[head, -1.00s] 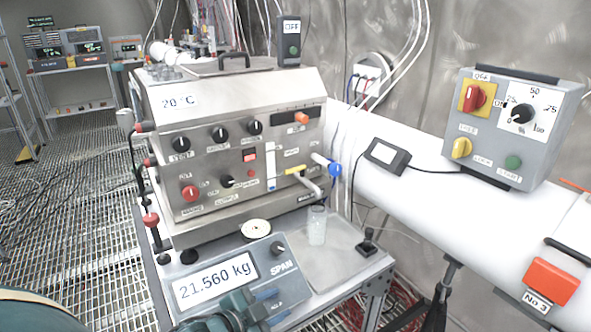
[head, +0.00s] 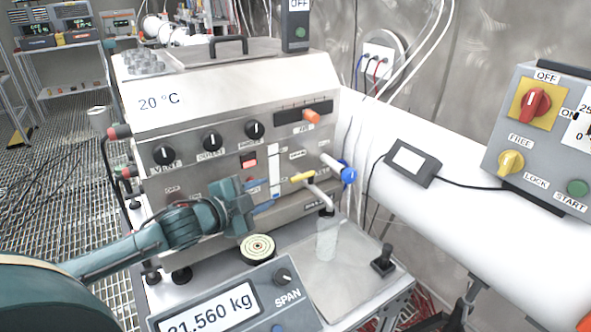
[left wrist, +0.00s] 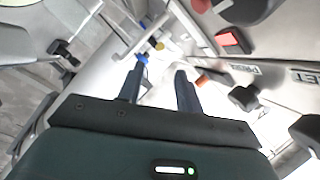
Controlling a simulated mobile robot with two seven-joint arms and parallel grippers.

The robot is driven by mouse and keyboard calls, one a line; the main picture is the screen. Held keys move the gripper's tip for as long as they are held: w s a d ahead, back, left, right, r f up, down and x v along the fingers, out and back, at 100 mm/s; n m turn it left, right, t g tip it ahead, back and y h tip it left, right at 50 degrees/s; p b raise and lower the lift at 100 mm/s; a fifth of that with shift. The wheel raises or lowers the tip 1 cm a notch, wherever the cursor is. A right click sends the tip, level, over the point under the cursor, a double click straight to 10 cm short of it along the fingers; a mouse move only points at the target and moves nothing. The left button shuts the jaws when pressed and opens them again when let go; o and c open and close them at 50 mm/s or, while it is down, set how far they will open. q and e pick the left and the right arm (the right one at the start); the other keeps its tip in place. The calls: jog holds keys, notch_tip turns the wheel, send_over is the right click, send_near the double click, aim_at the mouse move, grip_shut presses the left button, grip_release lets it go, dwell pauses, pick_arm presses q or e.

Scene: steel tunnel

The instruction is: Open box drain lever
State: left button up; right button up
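The steel box (head: 250,120) has a spout with a yellow lever (head: 303,176) low on the right of its front. The lever lies roughly level; a glass (head: 327,240) stands below the spout. A white pipe with a blue end (head: 347,175) sits just right of it. My left gripper (head: 264,196) is open and empty in front of the panel, left of the lever and apart from it. In the left wrist view the open fingers (left wrist: 158,82) point toward the blue end (left wrist: 142,58) and a small yellow part (left wrist: 159,45). My right gripper is out of view.
A scale (head: 240,300) and a round patterned disc (head: 257,248) are below my left gripper. A black joystick (head: 383,260) stands on the tray's right. A white duct (head: 460,215) and grey control box (head: 545,140) are at the right. The space before the lever looks clear.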

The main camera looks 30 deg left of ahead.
aim_at(293, 181)
pick_arm(q)
jog(key=p+x, duration=0.2)
jog(key=x, duration=1.1)
jog(key=shift+d, duration=0.2)
grip_shut()
